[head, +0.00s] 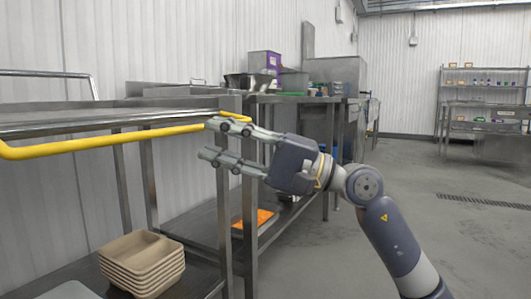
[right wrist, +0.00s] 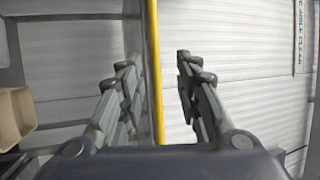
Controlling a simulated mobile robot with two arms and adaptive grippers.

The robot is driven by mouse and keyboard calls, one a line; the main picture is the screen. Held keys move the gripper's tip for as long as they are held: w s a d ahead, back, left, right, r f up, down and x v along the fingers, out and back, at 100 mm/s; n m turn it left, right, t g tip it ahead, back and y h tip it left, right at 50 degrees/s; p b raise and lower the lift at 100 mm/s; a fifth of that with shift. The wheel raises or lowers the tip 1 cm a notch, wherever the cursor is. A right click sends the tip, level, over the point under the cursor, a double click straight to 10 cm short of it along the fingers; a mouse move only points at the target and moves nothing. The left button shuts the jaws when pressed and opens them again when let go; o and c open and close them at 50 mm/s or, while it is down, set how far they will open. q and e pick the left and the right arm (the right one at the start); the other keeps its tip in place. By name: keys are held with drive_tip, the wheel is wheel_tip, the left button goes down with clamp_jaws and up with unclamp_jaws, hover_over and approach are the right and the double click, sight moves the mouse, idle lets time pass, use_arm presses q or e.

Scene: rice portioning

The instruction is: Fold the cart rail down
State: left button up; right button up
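The yellow cart rail (head: 100,141) runs roughly level along the front of the steel cart (head: 62,121), beside its top and a little below it. In the head view my right gripper (head: 207,138) is at the rail's far end, fingers spread and pointing left. Its upper finger covers part of the rail. In the right wrist view the rail (right wrist: 154,75) shows as an upright yellow bar between the two open fingers, apart from both. I cannot tell how deep it lies between them. My left gripper is not in view.
Stacked tan trays (head: 143,262) sit on the lower shelf at left. An orange item (head: 252,218) lies on a low shelf behind. A steel counter with a purple box (head: 264,62) stands further back. Open floor (head: 420,180) lies right, with a shelving rack (head: 484,92) at the far wall.

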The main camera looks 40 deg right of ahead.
drive_tip(key=v, duration=0.7)
drive_tip(key=shift+d, duration=0.25)
drive_tip(key=shift+s+r, duration=0.1)
